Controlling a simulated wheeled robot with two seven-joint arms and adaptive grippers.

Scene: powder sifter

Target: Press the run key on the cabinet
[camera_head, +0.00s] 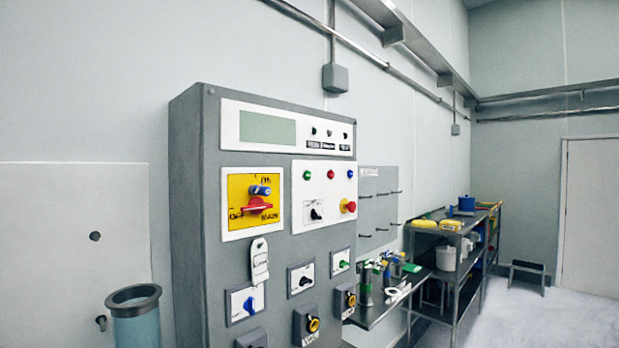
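The grey cabinet (190,215) stands in the middle, its front panel facing right of me. A display (267,128) sits at its top, with small dark keys (329,133) beside it; their labels are too small to read. Below are a green button (307,175), a red button (331,174) and a blue button (350,173). I cannot tell which one is the run key. A red-handled main switch (257,207) on a yellow plate is at left, with a blue padlock-like part (260,190) above the handle. Neither of my grippers is in view.
A red mushroom button (348,206) and black selector (316,214) sit below the coloured buttons. A white tag (260,260) hangs below the main switch. A clear cylinder (136,318) stands at lower left.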

